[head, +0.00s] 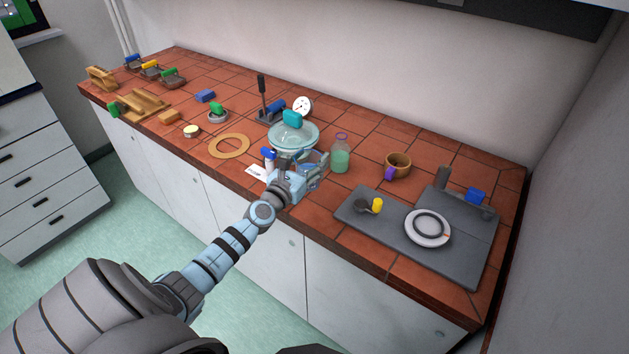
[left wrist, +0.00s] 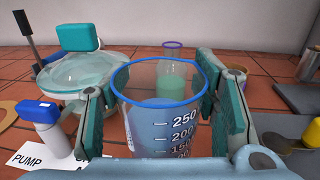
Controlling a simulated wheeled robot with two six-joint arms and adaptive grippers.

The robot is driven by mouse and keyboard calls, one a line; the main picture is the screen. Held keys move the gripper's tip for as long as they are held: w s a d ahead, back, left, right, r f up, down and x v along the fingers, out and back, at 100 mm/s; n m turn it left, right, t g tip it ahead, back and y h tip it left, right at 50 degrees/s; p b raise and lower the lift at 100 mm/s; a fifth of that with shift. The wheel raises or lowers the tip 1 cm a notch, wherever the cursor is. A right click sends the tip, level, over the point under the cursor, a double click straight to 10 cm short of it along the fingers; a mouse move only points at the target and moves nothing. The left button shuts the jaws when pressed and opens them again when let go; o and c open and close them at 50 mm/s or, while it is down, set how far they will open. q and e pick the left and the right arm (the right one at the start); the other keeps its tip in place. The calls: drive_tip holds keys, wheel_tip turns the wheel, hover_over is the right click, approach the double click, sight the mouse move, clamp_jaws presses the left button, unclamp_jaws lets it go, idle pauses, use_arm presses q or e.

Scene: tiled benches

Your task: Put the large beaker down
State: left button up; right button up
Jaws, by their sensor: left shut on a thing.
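The large beaker (left wrist: 163,112) is clear with a blue rim and white volume marks, and it shows upright in the left wrist view. My left gripper (left wrist: 165,95) is shut on its sides, with a teal-padded finger on each side. In the head view my left gripper (head: 300,172) is over the front part of the tiled bench and mostly hides the beaker. I cannot tell whether the beaker's base touches the tiles. My right gripper is not in view.
A glass dome with a teal knob (head: 293,138) stands just behind the gripper. A bottle of green liquid (head: 340,158) is close on the right. A small blue-capped bottle (left wrist: 40,128) and a PUMP card (left wrist: 45,158) are at left. A grey board (head: 383,240) lies further right.

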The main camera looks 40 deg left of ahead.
use_arm(q)
wheel_tip(320, 180, down, 6)
drive_tip(key=b, duration=0.5)
drive_tip(key=shift+d+r+p, duration=0.1)
drive_tip(key=shift+r+p, duration=0.2)
drive_tip(key=shift+r, duration=0.05)
drive_tip(key=shift+c, duration=0.7)
drive_tip(key=o, duration=1.5)
drive_tip(key=shift+f, duration=0.15)
drive_tip(key=shift+c, duration=0.2)
drive_tip(key=shift+o, duration=0.5)
